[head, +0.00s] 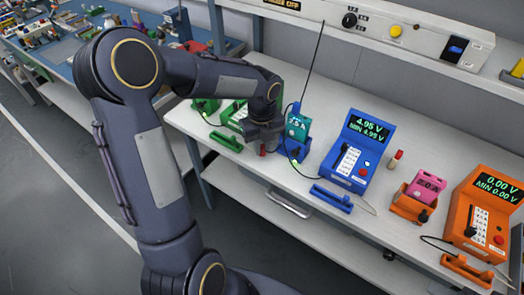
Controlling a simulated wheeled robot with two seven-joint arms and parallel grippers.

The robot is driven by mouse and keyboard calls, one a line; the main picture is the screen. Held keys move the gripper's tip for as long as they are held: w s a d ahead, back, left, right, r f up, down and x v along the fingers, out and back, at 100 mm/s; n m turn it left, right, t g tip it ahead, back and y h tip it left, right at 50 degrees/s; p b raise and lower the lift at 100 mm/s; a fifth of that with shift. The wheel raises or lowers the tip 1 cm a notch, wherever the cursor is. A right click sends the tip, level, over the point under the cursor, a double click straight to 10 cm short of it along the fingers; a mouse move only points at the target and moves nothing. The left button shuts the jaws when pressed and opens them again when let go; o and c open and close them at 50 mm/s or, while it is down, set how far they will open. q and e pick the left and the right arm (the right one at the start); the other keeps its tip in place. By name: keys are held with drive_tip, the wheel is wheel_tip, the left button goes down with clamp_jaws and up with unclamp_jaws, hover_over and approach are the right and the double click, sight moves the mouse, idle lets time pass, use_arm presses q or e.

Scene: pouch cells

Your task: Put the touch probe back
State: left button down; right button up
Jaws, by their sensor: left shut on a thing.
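My left gripper (264,134) is over the bench beside the blue holder (296,150) with the teal cell (298,126) marked 7.5 A. It is shut on what appears to be the touch probe, mostly hidden by the fingers. A low blue cradle (331,198) lies in front of that meter and looks empty. My right gripper is not in view.
An orange meter (486,213) reads 0.00 V, with a pink cell (427,186) and an orange cradle (467,271) nearby. A green cradle (226,141) lies left of my gripper. A small red-and-white cylinder (395,160) stands right of the blue meter. A shelf (405,38) overhangs the bench.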

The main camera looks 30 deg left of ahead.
sight(262, 152)
use_arm(q)
drive_tip(key=shift+w+a+f, duration=0.15)
drive_tip(key=shift+w+f, duration=0.2)
drive_tip(key=shift+f, duration=0.1)
drive_tip(key=shift+w+a+f, duration=0.1)
drive_tip(key=shift+f, duration=1.6)
drive_tip(key=shift+f, duration=0.15)
drive_tip(key=c, duration=1.4)
unclamp_jaws()
